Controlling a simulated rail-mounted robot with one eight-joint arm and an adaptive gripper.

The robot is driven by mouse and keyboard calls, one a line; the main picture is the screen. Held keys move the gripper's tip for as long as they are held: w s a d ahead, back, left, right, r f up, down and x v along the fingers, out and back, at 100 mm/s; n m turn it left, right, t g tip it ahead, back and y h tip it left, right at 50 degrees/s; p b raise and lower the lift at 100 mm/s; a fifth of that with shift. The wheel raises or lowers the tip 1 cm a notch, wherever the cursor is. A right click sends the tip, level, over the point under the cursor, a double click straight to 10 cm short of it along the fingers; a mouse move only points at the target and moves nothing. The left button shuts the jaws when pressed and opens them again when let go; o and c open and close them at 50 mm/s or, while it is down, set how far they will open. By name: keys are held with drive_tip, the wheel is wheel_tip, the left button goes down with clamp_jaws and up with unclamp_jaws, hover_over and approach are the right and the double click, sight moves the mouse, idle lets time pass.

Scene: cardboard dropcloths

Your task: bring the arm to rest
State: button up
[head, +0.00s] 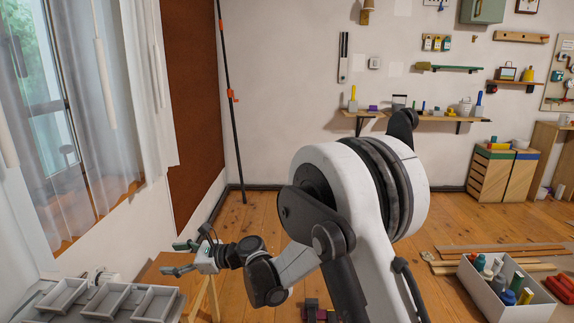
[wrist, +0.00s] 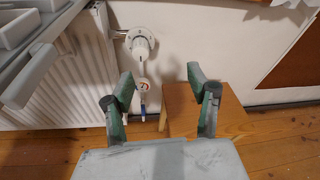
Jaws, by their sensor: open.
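My gripper (head: 184,258) is at the end of my arm, at the lower left of the head view, extended toward the left wall. In the wrist view my gripper (wrist: 160,90) has its two green-grey fingers wide apart, with nothing between them. A small wooden stool or table (wrist: 205,112) is beyond the fingers in the wrist view; its top (head: 165,270) also shows below and behind my gripper in the head view. My arm hides part of the room's middle in the head view.
A grey compartment tray (head: 112,300) is at the lower left, near my gripper. A radiator (wrist: 75,85) with a white valve (wrist: 140,42) is on the wall. A white box of bottles (head: 500,295) and wooden planks (head: 490,255) lie on the floor at the right.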

drive_tip(key=s+d+r+n+t+h, duration=0.1)
drive_tip(key=s+d+r+n+h, duration=0.2)
drive_tip(key=d, duration=0.6)
drive_tip(key=s+d+r+n+t+h, duration=0.1)
drive_tip(key=s+d+r+n+h, duration=0.15)
drive_tip(key=d+r, duration=0.45)
drive_tip(key=s+d+r+n+t+h, duration=0.1)
drive_tip(key=s+d+r+n+h, duration=0.15)
drive_tip(key=d, duration=0.75)
drive_tip(key=s+d+f+n+t+h, duration=0.1)
drive_tip(key=s+d+n+h, duration=0.35)
drive_tip(key=s+d, duration=0.75)
drive_tip(key=s+d+f+n+t+h, duration=0.1)
drive_tip(key=s+d+f+n+h, duration=0.3)
drive_tip(key=s+d, duration=0.8)
wheel_tip(320, 180, up, 20)
drive_tip(key=w+d+y+p, duration=0.1)
drive_tip(key=w+p, duration=0.1)
drive_tip(key=p, duration=1.6)
drive_tip(key=shift+w+d, duration=0.3)
drive_tip(key=shift+d, duration=0.05)
drive_tip(key=shift+n, duration=0.25)
